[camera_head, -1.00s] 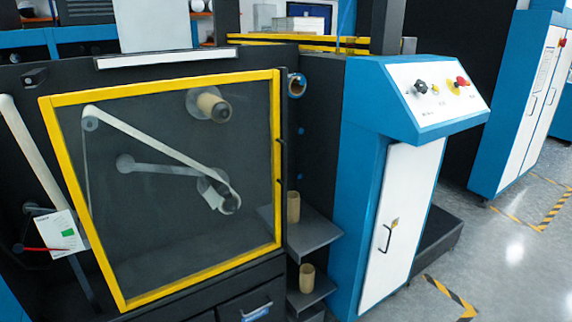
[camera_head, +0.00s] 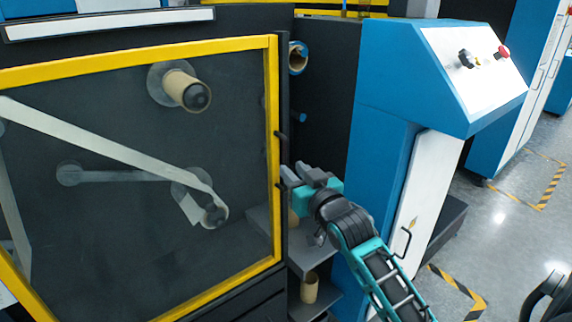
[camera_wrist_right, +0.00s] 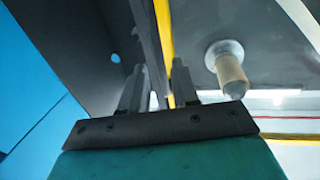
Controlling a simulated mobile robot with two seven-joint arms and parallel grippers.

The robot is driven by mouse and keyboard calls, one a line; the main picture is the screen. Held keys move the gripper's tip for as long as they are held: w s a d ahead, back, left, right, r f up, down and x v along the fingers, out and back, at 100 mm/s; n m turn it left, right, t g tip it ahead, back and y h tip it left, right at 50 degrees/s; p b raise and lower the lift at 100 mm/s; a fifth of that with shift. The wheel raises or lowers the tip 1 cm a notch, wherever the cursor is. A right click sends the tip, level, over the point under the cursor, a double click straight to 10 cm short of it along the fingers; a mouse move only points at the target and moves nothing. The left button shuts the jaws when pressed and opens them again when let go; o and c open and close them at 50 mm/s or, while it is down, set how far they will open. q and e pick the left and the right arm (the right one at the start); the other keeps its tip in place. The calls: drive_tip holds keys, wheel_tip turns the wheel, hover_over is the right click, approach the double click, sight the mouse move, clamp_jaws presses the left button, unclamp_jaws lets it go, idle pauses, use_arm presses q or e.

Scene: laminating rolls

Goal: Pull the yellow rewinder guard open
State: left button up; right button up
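The yellow rewinder guard (camera_head: 150,52) is a yellow-framed clear panel, and it stands shut across the machine front. Its black handle (camera_head: 278,150) is on the right side of the frame. My right gripper (camera_head: 288,177) is beside the lower end of this handle, with its fingers toward the guard. In the right wrist view the two fingers (camera_wrist_right: 157,85) stand apart, with the guard's dark edge and yellow frame (camera_wrist_right: 164,32) beyond the gap. I cannot tell whether the handle lies between the fingers. My left gripper is not in view.
A blue cabinet (camera_head: 390,90) with a sloped control panel (camera_head: 475,65) stands right of the guard. Grey shelves (camera_head: 315,258) with cardboard cores (camera_head: 309,288) are below my right gripper. Behind the guard are a core on a spindle (camera_head: 183,88) and a pale web. Open floor lies at the right.

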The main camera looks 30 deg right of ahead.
sight(287, 165)
drive_tip(key=shift+w+d, duration=0.15)
drive_tip(key=shift+w, duration=1)
drive_tip(key=shift+w+d, duration=0.1)
drive_tip(key=shift+w, duration=1)
drive_tip(key=shift+c, duration=0.4)
clamp_jaws()
